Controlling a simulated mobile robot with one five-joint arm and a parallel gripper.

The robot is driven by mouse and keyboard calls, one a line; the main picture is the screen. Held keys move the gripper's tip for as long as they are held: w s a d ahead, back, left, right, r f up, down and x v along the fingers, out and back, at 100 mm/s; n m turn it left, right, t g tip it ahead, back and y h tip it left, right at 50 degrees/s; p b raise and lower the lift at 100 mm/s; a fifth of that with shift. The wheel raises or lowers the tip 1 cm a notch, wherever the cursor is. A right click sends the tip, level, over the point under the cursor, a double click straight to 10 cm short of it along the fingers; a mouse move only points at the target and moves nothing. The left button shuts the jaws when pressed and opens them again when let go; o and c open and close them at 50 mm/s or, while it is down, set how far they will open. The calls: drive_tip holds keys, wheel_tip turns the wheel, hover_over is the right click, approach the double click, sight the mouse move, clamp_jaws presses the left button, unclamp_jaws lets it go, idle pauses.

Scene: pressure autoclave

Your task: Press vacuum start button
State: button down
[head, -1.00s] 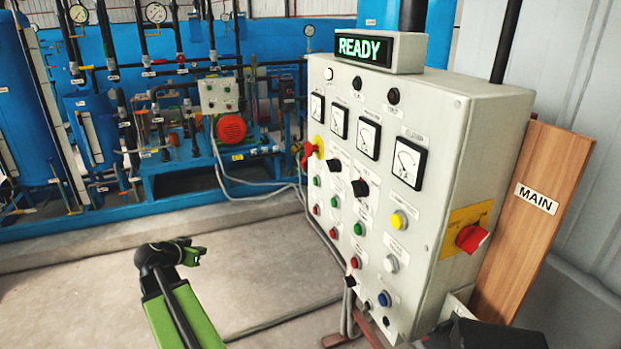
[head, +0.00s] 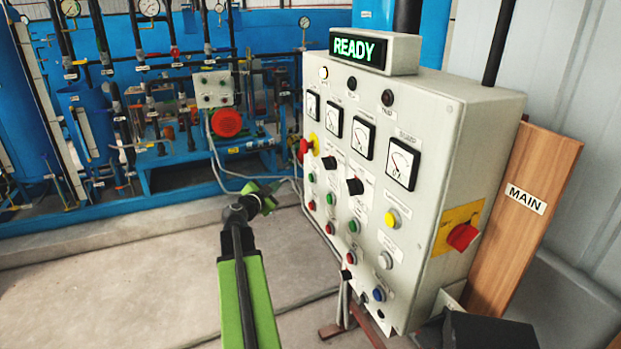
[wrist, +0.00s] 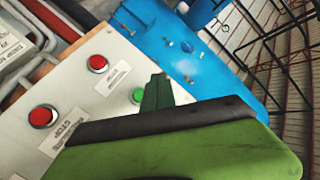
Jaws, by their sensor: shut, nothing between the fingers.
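In the wrist view my gripper's dark green fingers (wrist: 157,93) partly cover a green button (wrist: 138,95). Two red buttons (wrist: 42,115) show beside it, one with a STOP label.
A lit READY sign (head: 358,49) tops the panel. Blue tanks and pipework with a red motor (head: 227,123) stand behind. The floor left of the panel is open.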

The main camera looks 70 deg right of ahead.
sight(311, 178)
drive_tip(key=s+d, duration=0.5)
drive_tip(key=s, duration=0.1)
drive_tip(key=shift+s+d, duration=0.25)
drive_tip(key=shift+s, duration=0.1)
idle(1.9)
drive_tip(key=shift+s+d, duration=0.3)
drive_tip(key=shift+s, duration=0.1)
